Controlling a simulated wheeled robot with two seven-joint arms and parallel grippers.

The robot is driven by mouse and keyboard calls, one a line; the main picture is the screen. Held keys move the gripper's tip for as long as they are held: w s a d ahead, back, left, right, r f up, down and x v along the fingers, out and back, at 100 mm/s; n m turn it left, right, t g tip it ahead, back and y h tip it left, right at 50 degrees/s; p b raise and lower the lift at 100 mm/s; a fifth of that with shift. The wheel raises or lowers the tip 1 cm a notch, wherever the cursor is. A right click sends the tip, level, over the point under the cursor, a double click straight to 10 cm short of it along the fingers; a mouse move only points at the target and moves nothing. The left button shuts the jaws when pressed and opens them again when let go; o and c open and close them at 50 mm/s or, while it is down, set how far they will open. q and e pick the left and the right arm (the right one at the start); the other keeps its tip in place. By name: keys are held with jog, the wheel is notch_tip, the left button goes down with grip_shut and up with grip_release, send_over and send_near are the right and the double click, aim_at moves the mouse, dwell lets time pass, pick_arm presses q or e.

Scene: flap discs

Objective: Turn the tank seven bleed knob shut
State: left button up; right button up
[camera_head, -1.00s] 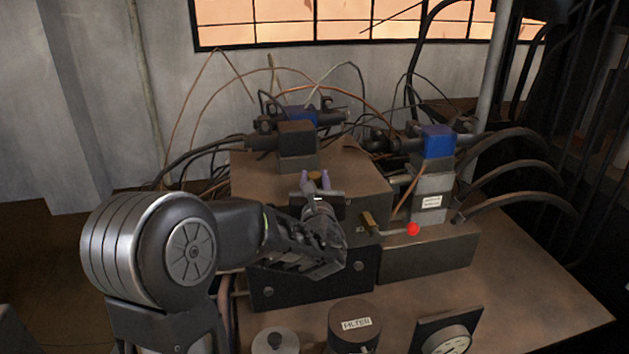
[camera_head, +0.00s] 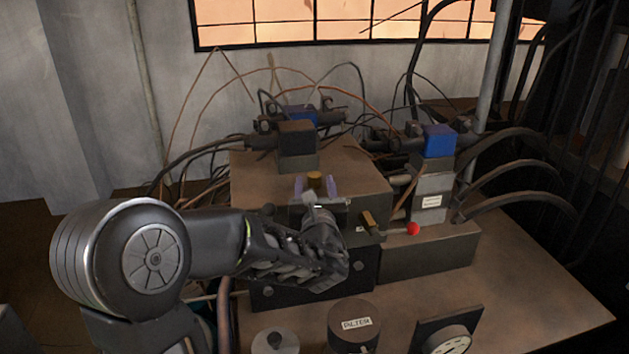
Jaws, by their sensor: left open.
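A small brass knob (camera_head: 315,179) stands on the brown block (camera_head: 352,182) in the middle of the bench. No tank number can be read on it. My left gripper (camera_head: 316,187) reaches in from the left, its wrist in front of the block. Its purple fingertips are open, one on each side of the brass knob. Whether either finger touches the knob cannot be told. The knob's lower part is hidden by the gripper. My right gripper is not in view.
A lever with a red ball (camera_head: 413,229) and a brass fitting (camera_head: 369,222) sit just right of my gripper. Valves with blue caps (camera_head: 439,141) and hoses stand behind and right. A filter cap (camera_head: 354,325) and a gauge (camera_head: 448,340) are in front. The bench's right side is clear.

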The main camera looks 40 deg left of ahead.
pick_arm(q)
jog(key=v, duration=0.5)
dwell(0.5)
